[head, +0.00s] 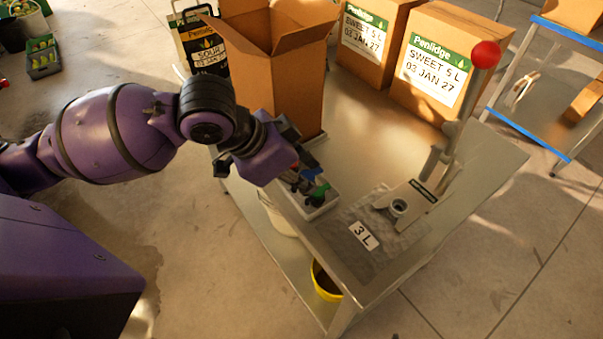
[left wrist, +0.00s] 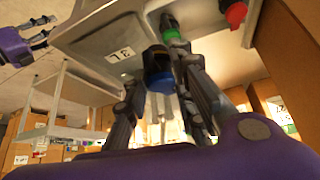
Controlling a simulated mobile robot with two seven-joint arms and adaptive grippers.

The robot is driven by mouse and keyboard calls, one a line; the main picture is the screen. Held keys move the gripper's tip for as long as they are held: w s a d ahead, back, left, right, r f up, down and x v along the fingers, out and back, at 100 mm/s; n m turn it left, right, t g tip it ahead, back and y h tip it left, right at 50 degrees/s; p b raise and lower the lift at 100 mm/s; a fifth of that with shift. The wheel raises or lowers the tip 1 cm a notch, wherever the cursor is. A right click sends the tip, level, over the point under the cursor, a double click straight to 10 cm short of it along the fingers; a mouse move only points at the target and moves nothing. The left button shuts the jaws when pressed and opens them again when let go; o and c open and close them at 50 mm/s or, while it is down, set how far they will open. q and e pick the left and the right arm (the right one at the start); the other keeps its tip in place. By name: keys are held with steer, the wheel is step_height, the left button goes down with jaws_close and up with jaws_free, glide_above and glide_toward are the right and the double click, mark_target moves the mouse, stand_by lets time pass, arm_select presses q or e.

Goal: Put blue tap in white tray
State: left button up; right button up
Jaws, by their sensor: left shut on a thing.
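My left gripper (head: 302,178) reaches in from the left, low over the white tray (head: 331,204) at the table's edge. It is shut on the blue tap, whose dark blue body shows between the fingers in the left wrist view (left wrist: 158,62). In the head view the fingers hide most of the tap. A green tap (head: 320,191) shows in the tray beside the fingers; green also shows beyond the blue tap in the left wrist view (left wrist: 170,34). I cannot tell whether the blue tap touches the tray. My right gripper (left wrist: 42,32) shows at the wrist view's upper left, fingers apart, apparently empty.
A lever press with a red knob (head: 485,54) stands right of the tray, by a mat with a 3 L label (head: 363,235). An open carton (head: 270,70) stands behind the gripper, with closed boxes (head: 438,65) at the back. A yellow bucket (head: 325,284) is below.

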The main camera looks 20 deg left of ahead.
arm_select(q)
steer(key=w+a+f, duration=0.1)
steer(key=w+f, duration=0.3)
steer(key=w, duration=0.1)
steer(key=w+a+f, duration=0.1)
steer(key=w+f, duration=0.1)
steer(key=shift+w+a+f+b, duration=0.15)
steer(key=shift+a+f+b, duration=0.15)
steer(key=shift+f+b, duration=0.05)
steer(key=f, duration=0.3)
steer(key=shift+w+a+f, duration=0.1)
steer(key=shift+w+f, duration=0.05)
steer(key=shift+w, duration=0.15)
steer(key=shift+f, duration=0.2)
steer(key=shift+r, duration=0.1)
steer(key=shift+f, duration=0.2)
steer(key=o, duration=0.6)
steer(key=shift+r, duration=0.1)
